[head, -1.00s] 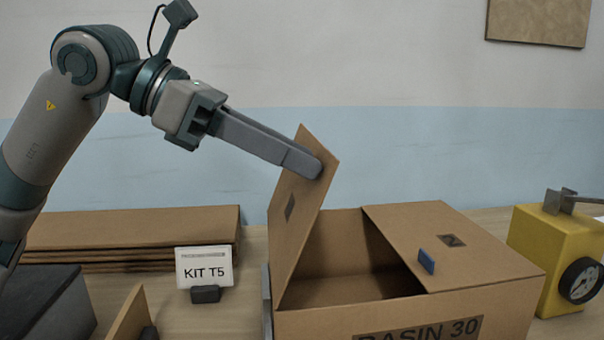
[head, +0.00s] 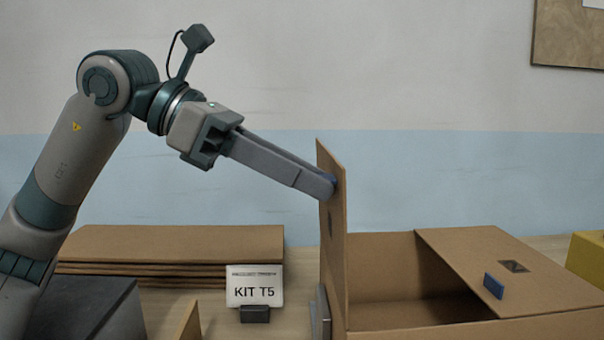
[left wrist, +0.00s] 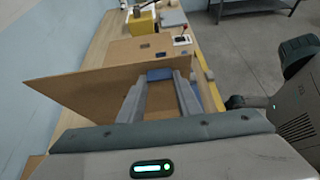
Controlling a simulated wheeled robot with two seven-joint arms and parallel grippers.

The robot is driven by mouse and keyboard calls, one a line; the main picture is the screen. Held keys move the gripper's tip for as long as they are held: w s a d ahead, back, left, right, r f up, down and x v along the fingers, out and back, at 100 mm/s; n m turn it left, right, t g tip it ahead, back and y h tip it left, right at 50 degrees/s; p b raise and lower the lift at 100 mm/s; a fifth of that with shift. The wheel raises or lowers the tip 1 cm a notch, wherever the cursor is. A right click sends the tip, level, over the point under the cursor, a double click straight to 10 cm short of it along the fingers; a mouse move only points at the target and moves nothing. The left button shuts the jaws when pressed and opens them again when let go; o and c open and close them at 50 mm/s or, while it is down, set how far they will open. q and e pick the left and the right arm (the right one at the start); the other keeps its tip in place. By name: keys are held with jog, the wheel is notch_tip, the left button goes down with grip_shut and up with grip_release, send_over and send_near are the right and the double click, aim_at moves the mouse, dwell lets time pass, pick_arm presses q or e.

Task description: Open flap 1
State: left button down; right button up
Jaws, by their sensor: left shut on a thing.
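A cardboard box (head: 480,332) stands at the right in the head view, its left half open. Its left flap (head: 338,245) stands nearly upright and shows almost edge-on. In the left wrist view the flap (left wrist: 95,88) is a wide brown panel. My left gripper (head: 326,187) is shut on the blue tab (left wrist: 160,74) near the flap's upper edge. The fingers hide most of the tab in the head view. The right flap (head: 475,262) lies closed, with its own blue tab (head: 493,286) standing free. My right gripper is not in view.
A dark grey block (head: 85,308) sits at the lower left. A yellow device (head: 588,258) stands at the right edge. The air above the box is clear.

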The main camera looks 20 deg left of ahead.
pick_arm(q)
jog(key=c, duration=1.3)
grip_release()
jog(key=shift+d+f, duration=0.2)
jog(key=shift+f, duration=0.45)
jog(key=shift+r, duration=0.2)
jog(key=shift+a+r, duration=0.1)
jog(key=shift+r, duration=0.05)
jog(key=shift+a+r, duration=0.25)
jog(key=shift+a, duration=0.05)
jog(key=shift+p+v, duration=2.8)
jog(key=shift+v, duration=5.35)
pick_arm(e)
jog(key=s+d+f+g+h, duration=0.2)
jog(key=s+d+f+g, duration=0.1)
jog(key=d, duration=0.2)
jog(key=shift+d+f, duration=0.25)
